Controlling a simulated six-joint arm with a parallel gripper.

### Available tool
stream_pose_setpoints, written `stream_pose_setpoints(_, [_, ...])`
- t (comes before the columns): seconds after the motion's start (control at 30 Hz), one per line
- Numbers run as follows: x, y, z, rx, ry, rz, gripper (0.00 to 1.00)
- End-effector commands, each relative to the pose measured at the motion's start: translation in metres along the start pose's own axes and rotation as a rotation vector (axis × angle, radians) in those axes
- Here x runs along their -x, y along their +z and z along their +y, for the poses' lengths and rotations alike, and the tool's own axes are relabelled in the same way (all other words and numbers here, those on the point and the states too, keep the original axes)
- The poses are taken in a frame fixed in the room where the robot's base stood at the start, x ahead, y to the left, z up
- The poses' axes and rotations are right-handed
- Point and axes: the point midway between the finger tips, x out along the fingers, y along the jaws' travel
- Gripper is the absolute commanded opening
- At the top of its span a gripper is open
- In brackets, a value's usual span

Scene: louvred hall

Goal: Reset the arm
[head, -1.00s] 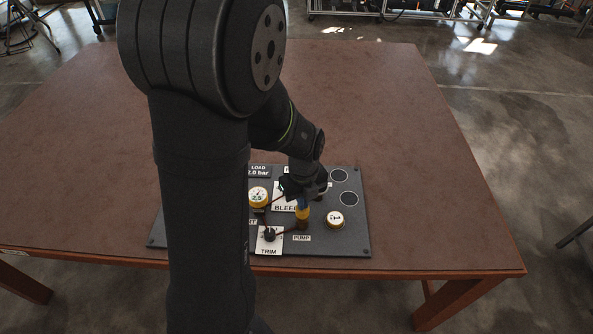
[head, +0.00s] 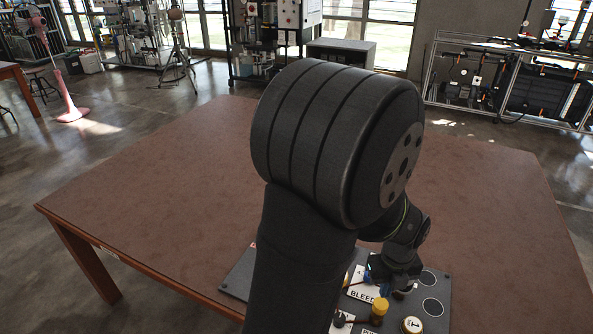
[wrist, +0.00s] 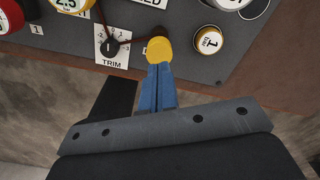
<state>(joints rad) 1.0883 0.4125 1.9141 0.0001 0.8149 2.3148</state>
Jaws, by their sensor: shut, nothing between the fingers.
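My gripper (wrist: 163,70) has blue fingers that are pressed together with nothing between them. In the wrist view the fingertips are at the near side of a yellow-capped post (wrist: 160,49); I cannot tell whether they touch it. In the head view my dark arm reaches over a dark control panel (head: 238,278) and hides its left and middle part. The wrist view also shows a TRIM knob (wrist: 109,47) on a white plate.
The panel lies on a brown table (head: 150,190) whose surface around it is clear. A small round gauge (head: 412,325) stands right of the post, and dark round discs (head: 432,307) sit on the panel's right side. Shelving and equipment stand well beyond the table.

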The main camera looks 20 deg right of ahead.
Motion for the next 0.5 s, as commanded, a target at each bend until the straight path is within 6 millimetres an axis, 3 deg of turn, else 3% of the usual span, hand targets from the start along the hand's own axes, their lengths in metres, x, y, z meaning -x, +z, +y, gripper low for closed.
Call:
stream_pose_setpoints(0.23, [-0.028, 0.000, 0.000, 0.000, 0.001, 0.001, 0.00])
stream_pose_setpoints(0.5, [-0.034, 0.000, 0.000, 0.000, 0.000, 0.000, 0.00])
